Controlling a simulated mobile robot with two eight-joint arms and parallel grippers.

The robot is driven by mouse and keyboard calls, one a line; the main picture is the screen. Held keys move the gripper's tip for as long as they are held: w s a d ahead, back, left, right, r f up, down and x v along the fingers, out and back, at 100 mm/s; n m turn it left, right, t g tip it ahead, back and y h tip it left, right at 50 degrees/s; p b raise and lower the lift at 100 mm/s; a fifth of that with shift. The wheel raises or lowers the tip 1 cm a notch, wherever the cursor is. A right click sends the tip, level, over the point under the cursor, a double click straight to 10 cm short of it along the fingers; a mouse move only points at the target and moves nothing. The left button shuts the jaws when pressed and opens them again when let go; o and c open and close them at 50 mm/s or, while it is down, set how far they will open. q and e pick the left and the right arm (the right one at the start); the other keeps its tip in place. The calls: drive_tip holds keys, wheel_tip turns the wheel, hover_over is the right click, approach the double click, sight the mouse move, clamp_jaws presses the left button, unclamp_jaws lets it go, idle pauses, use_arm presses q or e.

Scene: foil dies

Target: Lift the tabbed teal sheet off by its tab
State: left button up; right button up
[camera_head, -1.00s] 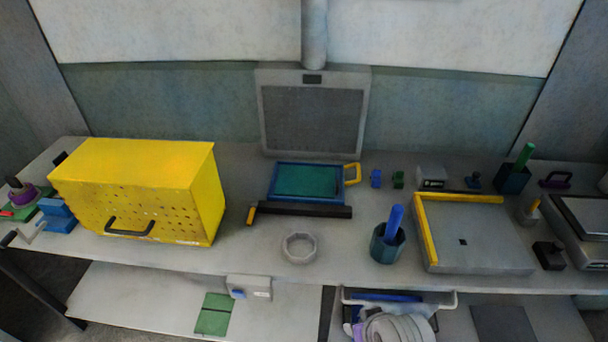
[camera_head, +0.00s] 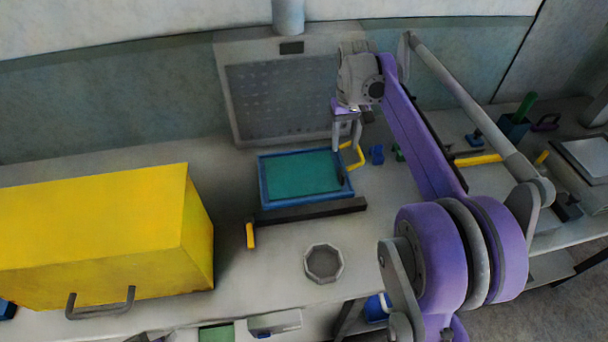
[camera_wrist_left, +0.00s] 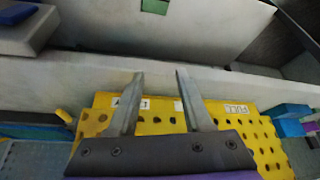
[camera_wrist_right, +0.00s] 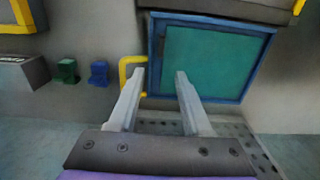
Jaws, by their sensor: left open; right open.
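The teal sheet (camera_head: 303,174) lies flat in a blue-rimmed tray (camera_head: 264,184) with a yellow handle (camera_head: 353,160) on its right side. A small dark piece, perhaps the tab, shows at the sheet's right edge. The sheet also shows in the right wrist view (camera_wrist_right: 208,60), with a thin dark strip along its left edge. My right gripper (camera_head: 346,140) is open and empty, above the tray's back right corner near the yellow handle; its fingers (camera_wrist_right: 155,76) point toward the tray. My left gripper (camera_wrist_left: 159,76) is open and empty in the left wrist view, near the yellow perforated box (camera_wrist_left: 160,118).
The yellow box (camera_head: 90,225) fills the left of the bench. A dark bar (camera_head: 312,211) with a yellow end lies in front of the tray, and a grey ring (camera_head: 323,263) stands nearer. A blue block (camera_head: 376,154) sits right of the handle. A grey perforated panel (camera_head: 285,95) stands behind.

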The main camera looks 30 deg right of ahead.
sight(341, 168)
drive_tip(key=f, duration=0.3)
drive_tip(key=shift+s+f, duration=0.25)
drive_tip(key=shift+f, duration=0.15)
drive_tip(key=shift+w+a+f, duration=0.1)
drive_tip(key=shift+f, duration=2.65)
drive_tip(key=shift+c, duration=0.3)
clamp_jaws()
